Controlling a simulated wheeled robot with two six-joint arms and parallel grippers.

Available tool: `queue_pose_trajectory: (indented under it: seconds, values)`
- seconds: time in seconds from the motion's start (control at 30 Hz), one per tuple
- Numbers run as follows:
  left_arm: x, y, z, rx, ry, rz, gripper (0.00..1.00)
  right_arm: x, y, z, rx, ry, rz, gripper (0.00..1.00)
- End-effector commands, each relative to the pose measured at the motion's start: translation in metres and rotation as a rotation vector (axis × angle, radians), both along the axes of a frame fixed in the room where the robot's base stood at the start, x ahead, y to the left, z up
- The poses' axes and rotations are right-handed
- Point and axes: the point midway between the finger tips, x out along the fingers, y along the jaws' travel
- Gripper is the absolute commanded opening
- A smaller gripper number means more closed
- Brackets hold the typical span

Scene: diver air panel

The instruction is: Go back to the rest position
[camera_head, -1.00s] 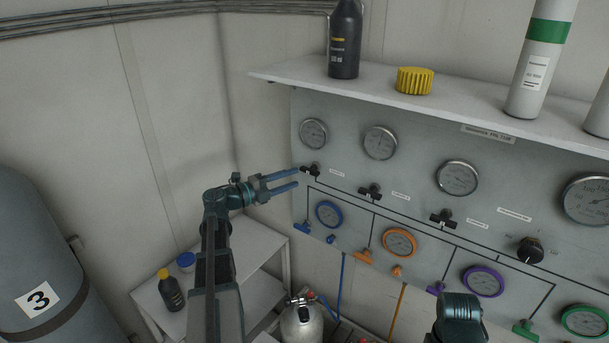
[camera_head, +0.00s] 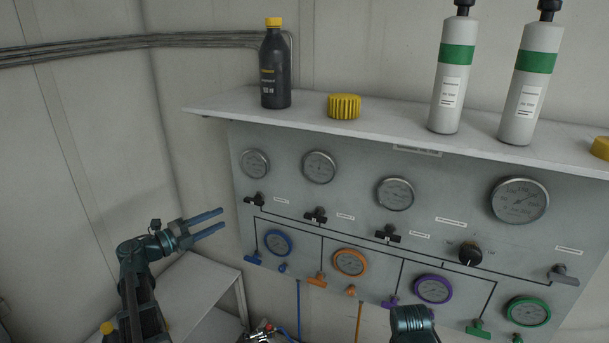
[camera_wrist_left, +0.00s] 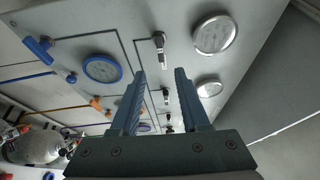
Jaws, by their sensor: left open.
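My left gripper (camera_head: 208,223) is open and empty, in front of the left end of the gauge panel (camera_head: 350,202). It sits left of and a little below the leftmost black valve handle (camera_head: 256,199), with a gap between them. In the left wrist view its two blue fingers (camera_wrist_left: 158,88) stand apart with nothing between them, and a black valve handle (camera_wrist_left: 160,48) shows beyond them. My right arm (camera_head: 412,322) shows only as a dark part at the bottom edge; its fingers are not in view.
A shelf (camera_head: 215,104) above the panel holds a black bottle (camera_head: 275,75), a yellow knob-like cap (camera_head: 344,106) and white cylinders with green bands (camera_head: 447,100). A side table (camera_head: 190,280) stands at lower left. Coloured valve handles and gauges line the panel.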

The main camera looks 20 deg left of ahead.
Motion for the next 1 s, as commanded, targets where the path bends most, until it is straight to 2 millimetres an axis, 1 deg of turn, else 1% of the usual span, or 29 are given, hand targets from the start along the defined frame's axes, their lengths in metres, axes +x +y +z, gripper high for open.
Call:
queue_pose_trajectory:
  seconds: [0.07, 0.13, 0.23, 0.4, 0.5, 0.57, 0.67, 0.77, 0.83, 0.87, 0.93, 0.97, 1.0]
  values:
    - [0.001, 0.0, 0.0, -0.001, -0.002, 0.002, 0.46, 0.0, 0.0, 0.0, 0.0, 0.0, 0.0, 1.0]
    - [0.006, -0.001, 0.004, -0.011, -0.013, 0.02, 0.46, 0.0, 0.0, 0.0, 0.0, 0.0, 0.0, 1.0]
    - [0.024, -0.004, 0.016, -0.056, -0.057, 0.094, 0.46, 0.0, 0.0, 0.0, 0.0, 0.0, 0.0, 1.0]
    - [0.065, -0.002, 0.046, -0.238, -0.149, 0.335, 0.46, 0.0, 0.0, 0.0, 0.0, 0.0, 0.0, 1.0]
    - [0.081, 0.002, 0.052, -0.379, -0.164, 0.49, 0.46, 0.0, 0.0, 0.0, 0.0, 0.0, 0.0, 1.0]
    - [0.087, 0.003, 0.049, -0.468, -0.154, 0.581, 0.46, 0.0, 0.0, 0.0, 0.0, 0.0, 0.0, 1.0]
    - [0.094, 0.002, 0.034, -0.612, -0.107, 0.722, 0.46, 0.0, 0.0, 0.0, 0.0, 0.0, 0.0, 1.0]
    - [0.095, -0.005, 0.011, -0.737, -0.035, 0.843, 0.46, 0.0, 0.0, 0.0, 0.0, 0.0, 0.0, 1.0]
    - [0.093, -0.013, -0.009, -0.819, 0.034, 0.923, 0.46, 0.0, 0.0, 0.0, 0.0, 0.0, 0.0, 1.0]
    - [0.092, -0.019, -0.018, -0.854, 0.068, 0.956, 0.46, 0.0, 0.0, 0.0, 0.0, 0.0, 0.0, 1.0]
    - [0.087, -0.036, -0.045, -0.936, 0.169, 1.04, 0.46, 0.0, 0.0, 0.0, 0.0, 0.0, 0.0, 1.0]
    - [0.084, -0.046, -0.058, -0.968, 0.22, 1.075, 0.46, 0.0, 0.0, 0.0, 0.0, 0.0, 0.0, 1.0]
    - [0.078, -0.061, -0.076, -1.012, 0.295, 1.122, 0.46, 0.0, 0.0, 0.0, 0.0, 0.0, 0.0, 1.0]
